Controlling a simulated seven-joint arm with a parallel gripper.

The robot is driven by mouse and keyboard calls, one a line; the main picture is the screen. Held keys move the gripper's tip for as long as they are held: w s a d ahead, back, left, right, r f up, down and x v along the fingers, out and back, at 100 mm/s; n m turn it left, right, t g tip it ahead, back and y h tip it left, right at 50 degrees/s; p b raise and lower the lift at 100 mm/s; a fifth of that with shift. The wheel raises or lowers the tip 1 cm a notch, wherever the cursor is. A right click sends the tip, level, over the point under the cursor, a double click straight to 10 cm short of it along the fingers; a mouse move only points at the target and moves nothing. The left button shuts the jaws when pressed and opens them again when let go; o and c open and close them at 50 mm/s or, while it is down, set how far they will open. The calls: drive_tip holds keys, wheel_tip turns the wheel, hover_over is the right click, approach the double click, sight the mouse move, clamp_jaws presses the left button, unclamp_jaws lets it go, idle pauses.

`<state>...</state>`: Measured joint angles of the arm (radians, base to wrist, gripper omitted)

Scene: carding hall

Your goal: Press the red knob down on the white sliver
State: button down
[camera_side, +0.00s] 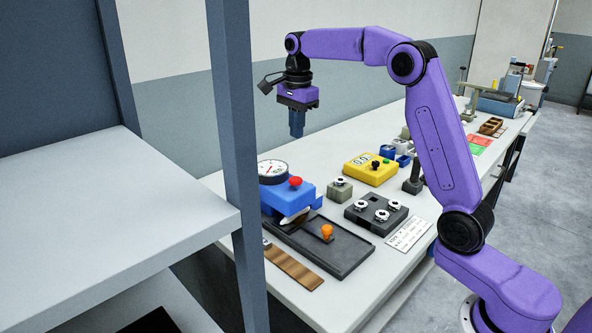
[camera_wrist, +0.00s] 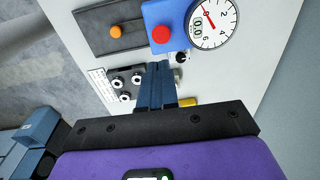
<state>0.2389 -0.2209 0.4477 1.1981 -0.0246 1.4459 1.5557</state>
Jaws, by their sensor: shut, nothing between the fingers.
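The red knob (camera_side: 295,182) stands on top of a blue device (camera_side: 288,198) with a round dial gauge (camera_side: 272,170) at its back. In the wrist view the red knob (camera_wrist: 162,35) shows beside the dial (camera_wrist: 213,22). A whitish piece, perhaps the sliver (camera_side: 294,217), shows under the device's front edge, mostly hidden. My gripper (camera_side: 297,136) is shut and empty, pointing down, high above the table behind the device. In the wrist view its fingertips (camera_wrist: 157,66) lie below the red knob, apart from it.
A dark tray (camera_side: 335,255) with an orange knob (camera_side: 327,231) lies before the device. A dark block with several metal buttons (camera_side: 376,212) and a yellow box (camera_side: 370,169) stand to the right. A shelf post (camera_side: 236,160) rises at the left.

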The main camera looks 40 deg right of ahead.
sight(296, 180)
drive_tip(key=f, duration=1.2)
drive_tip(key=shift+w+d+f, duration=0.15)
drive_tip(key=shift+w+f, duration=0.1)
drive_tip(key=shift+w, duration=0.05)
drive_tip(key=shift+s+f, duration=0.1)
drive_tip(key=shift+f, duration=0.9)
wheel_tip(296, 180, up, 15)
drive_tip(key=shift+s+f, duration=0.15)
drive_tip(key=shift+s, duration=0.1)
drive_tip(key=shift+a, duration=0.2)
